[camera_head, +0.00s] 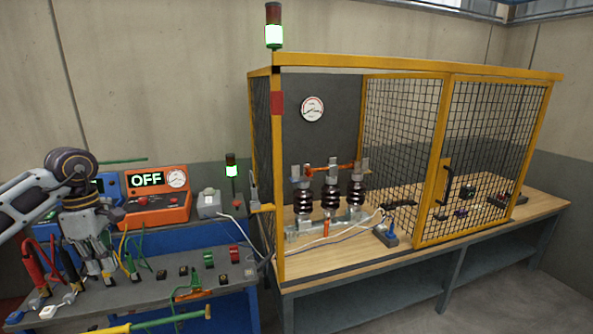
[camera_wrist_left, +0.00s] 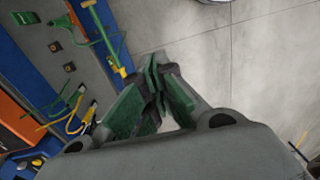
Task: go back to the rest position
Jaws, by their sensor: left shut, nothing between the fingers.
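My left gripper (camera_head: 100,270) is at the left of the head view, at the end of my grey arm. It hangs in front of the grey-topped blue bench (camera_head: 150,292). In the left wrist view its green-padded fingers (camera_wrist_left: 158,66) meet at the tips, with nothing between them. The floor (camera_wrist_left: 220,60) shows beyond the fingertips, and the bench edge lies to their left. My right gripper is in neither view.
The bench holds red and black cable clamps, switches, a green-and-yellow rod (camera_head: 150,323) and an orange box (camera_head: 158,200) reading OFF.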

